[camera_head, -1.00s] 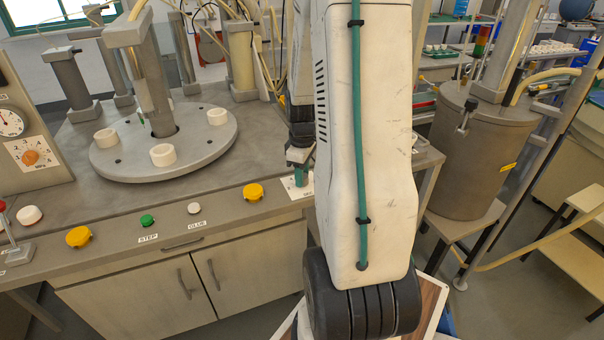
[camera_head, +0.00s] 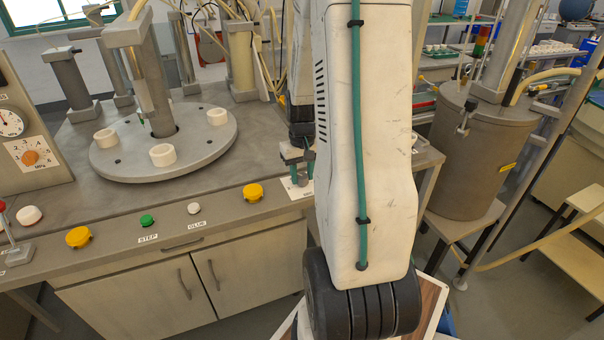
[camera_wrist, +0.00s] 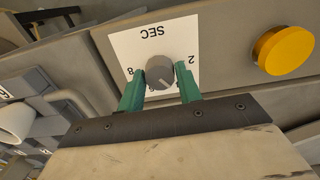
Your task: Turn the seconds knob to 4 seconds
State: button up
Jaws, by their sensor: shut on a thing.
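The seconds knob (camera_wrist: 158,70) is a small grey round knob with a pale pointer line, on a white dial plate (camera_wrist: 128,46) marked SEC. The plate appears upside down in the wrist view. A 2 shows to the right of the knob and an 8 to its left; the lower marks are partly hidden. The pointer slants toward the lower right. My gripper (camera_wrist: 161,75) has its green fingers on either side of the knob and is shut on it. In the head view my gripper (camera_head: 298,158) is at the panel's right end, partly behind my arm.
A yellow button (camera_wrist: 284,50) stands beside the dial plate; it also shows in the head view (camera_head: 253,193). Further left are a white button (camera_head: 194,208), a green button (camera_head: 147,221) and another yellow button (camera_head: 78,237). A turntable (camera_head: 195,152) with white rings stands behind.

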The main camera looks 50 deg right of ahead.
aim_at(302, 175)
jog(key=shift+m, duration=0.5)
jog(key=o, duration=1)
notch_tip(302, 175, up, 8)
jog(key=shift+f, duration=0.1)
dwell(0.4)
